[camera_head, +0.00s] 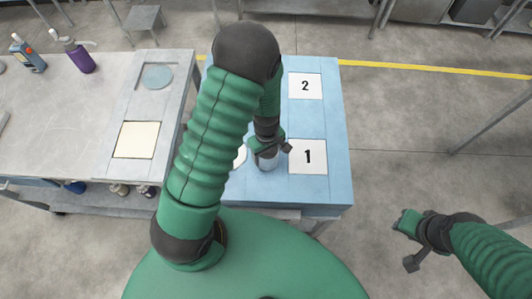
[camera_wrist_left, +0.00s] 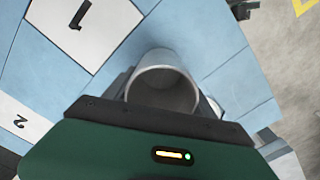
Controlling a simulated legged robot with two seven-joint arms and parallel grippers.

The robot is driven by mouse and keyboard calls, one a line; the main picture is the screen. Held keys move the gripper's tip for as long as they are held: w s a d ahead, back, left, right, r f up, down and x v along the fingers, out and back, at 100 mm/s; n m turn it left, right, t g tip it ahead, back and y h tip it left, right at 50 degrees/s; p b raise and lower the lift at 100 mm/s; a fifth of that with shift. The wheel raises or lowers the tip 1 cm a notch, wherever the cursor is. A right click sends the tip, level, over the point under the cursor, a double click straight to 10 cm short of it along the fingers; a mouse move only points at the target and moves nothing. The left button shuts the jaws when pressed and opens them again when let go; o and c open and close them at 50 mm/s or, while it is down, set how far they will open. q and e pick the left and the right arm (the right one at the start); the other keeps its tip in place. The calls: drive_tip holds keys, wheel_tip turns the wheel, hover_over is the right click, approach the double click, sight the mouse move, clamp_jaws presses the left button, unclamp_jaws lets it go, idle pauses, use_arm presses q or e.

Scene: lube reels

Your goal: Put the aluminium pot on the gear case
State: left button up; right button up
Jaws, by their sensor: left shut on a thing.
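The aluminium pot (camera_head: 267,161) is a small grey open-topped cup on the left of card 1, over the blue bench. My left gripper (camera_head: 268,150) is shut on it from above, hiding part of it. In the left wrist view the pot (camera_wrist_left: 162,86) shows its round mouth and empty grey inside, just beyond the gripper's dark edge. I cannot tell whether its base touches the bench. My right gripper (camera_head: 412,243) hangs over the floor at lower right, away from the benches; its jaw gap is unclear. I cannot make out a gear case for certain.
The blue bench (camera_head: 335,130) carries white cards 1 (camera_head: 308,157) and 2 (camera_head: 305,86). A white round thing (camera_head: 240,156) is partly hidden behind my left arm. The grey bench (camera_head: 70,100) at left holds a purple bottle (camera_head: 80,57), blue bottle (camera_head: 29,56) and cream pad (camera_head: 137,140).

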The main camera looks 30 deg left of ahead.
use_arm(q)
drive_tip(key=shift+w+d+f, duration=0.2)
drive_tip(key=shift+d+f, duration=0.1)
drive_tip(key=shift+f, duration=0.35)
drive_tip(key=shift+s+a+f, duration=0.15)
drive_tip(key=shift+a+f, duration=0.05)
drive_tip(key=shift+a, duration=0.05)
drive_tip(key=o, duration=1.2)
drive_tip(key=shift+a, duration=0.1)
drive_tip(key=shift+o, duration=1.2)
drive_tip(key=shift+a, duration=0.15)
